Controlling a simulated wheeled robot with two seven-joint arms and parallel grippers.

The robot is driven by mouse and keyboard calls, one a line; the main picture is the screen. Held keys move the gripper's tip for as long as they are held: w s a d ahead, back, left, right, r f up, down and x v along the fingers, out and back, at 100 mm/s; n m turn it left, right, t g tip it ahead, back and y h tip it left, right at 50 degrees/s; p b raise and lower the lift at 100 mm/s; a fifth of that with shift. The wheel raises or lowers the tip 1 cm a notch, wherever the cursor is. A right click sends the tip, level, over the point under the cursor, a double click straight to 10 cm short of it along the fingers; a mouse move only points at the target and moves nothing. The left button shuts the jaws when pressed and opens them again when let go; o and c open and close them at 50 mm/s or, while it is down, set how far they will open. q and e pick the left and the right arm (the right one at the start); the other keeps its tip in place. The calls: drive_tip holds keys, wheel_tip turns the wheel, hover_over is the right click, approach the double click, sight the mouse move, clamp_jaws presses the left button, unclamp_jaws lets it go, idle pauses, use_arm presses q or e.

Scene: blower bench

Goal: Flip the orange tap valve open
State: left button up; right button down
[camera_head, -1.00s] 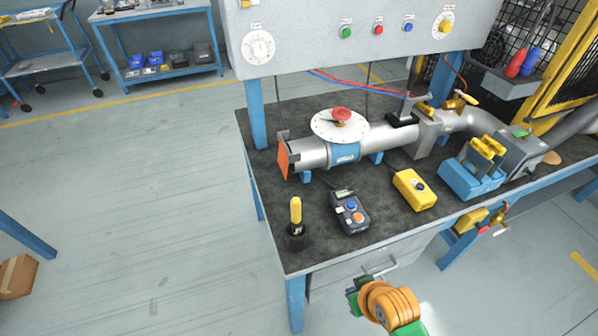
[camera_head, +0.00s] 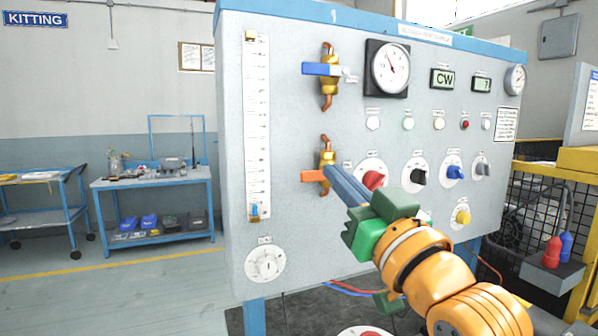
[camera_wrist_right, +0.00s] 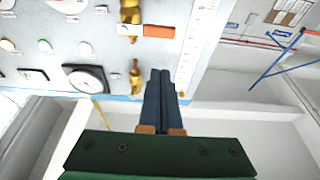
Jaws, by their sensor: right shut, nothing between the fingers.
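The orange tap valve is on the upright panel, a brass body (camera_head: 326,153) with copper pipe ends. Its orange handle (camera_head: 314,176) sticks out level to the left. In the right wrist view the orange handle (camera_wrist_right: 159,31) lies beyond the fingertips, with a visible gap in the picture. My right gripper (camera_head: 333,172) reaches in from the lower right, its blue fingers shut and empty, tips beside the valve in the head view. They also show in the right wrist view (camera_wrist_right: 160,72). I cannot tell the depth gap. My left gripper is not in view.
A similar valve with a blue handle (camera_head: 321,69) sits above. Knobs, including a red one (camera_head: 373,175), a gauge (camera_head: 390,68) and small displays lie to the right. A vertical scale (camera_head: 257,130) stands at left.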

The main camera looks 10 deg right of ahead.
drive_tip(key=s+d+r, duration=0.1)
drive_tip(key=s, duration=0.3)
wheel_tip(320, 180, up, 3)
drive_tip(key=p, duration=0.6)
hover_over(314, 176)
drive_tip(key=s, duration=0.3)
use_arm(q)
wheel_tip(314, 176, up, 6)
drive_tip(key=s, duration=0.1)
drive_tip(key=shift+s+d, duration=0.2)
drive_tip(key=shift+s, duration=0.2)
use_arm(e)
drive_tip(key=f, duration=0.2)
drive_tip(key=w+f, duration=0.1)
drive_tip(key=f, duration=0.1)
drive_tip(key=shift+d, duration=0.1)
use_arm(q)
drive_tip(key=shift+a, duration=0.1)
use_arm(e)
drive_tip(key=shift+d+f, duration=0.1)
